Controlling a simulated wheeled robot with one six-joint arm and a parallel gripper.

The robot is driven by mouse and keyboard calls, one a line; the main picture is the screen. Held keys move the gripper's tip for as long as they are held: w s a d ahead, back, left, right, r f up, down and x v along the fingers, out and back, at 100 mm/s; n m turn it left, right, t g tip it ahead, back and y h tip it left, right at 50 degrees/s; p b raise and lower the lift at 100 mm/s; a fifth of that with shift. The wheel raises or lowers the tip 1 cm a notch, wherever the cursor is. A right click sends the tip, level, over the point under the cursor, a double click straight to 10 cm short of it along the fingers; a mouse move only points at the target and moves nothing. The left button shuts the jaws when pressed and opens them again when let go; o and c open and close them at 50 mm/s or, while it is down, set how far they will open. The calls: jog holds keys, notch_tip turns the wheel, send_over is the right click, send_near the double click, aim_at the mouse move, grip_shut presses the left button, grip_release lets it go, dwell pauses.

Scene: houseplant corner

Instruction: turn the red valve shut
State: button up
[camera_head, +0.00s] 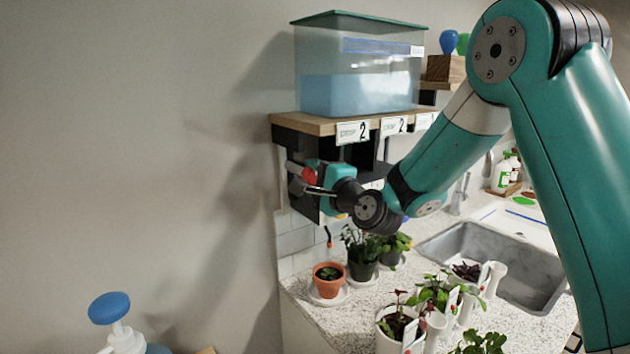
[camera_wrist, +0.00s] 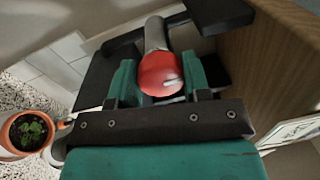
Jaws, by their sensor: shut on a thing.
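The red valve (camera_head: 308,174) is under the wooden shelf, below the water tank. In the wrist view its rounded red end (camera_wrist: 160,74) sits between my two teal fingers, with a grey pipe behind it. My gripper (camera_head: 311,182) reaches it from the right and is shut on it; the grip also shows in the wrist view (camera_wrist: 159,84). The fingers hide the sides of the valve, and I cannot tell how far it is turned.
The clear tank (camera_head: 360,92) with blue liquid stands on the shelf (camera_head: 318,123). Dark brackets flank the valve. Below, a terracotta pot (camera_head: 328,285) and several other potted plants stand on the speckled counter (camera_head: 345,325), left of a sink (camera_head: 500,262). A blue-topped pump bottle (camera_head: 110,308) is at lower left.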

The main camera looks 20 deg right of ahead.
dwell(0.3)
jog(key=o, duration=0.9)
jog(key=shift+b+v, duration=6.35)
jog(key=shift+v, duration=2.4)
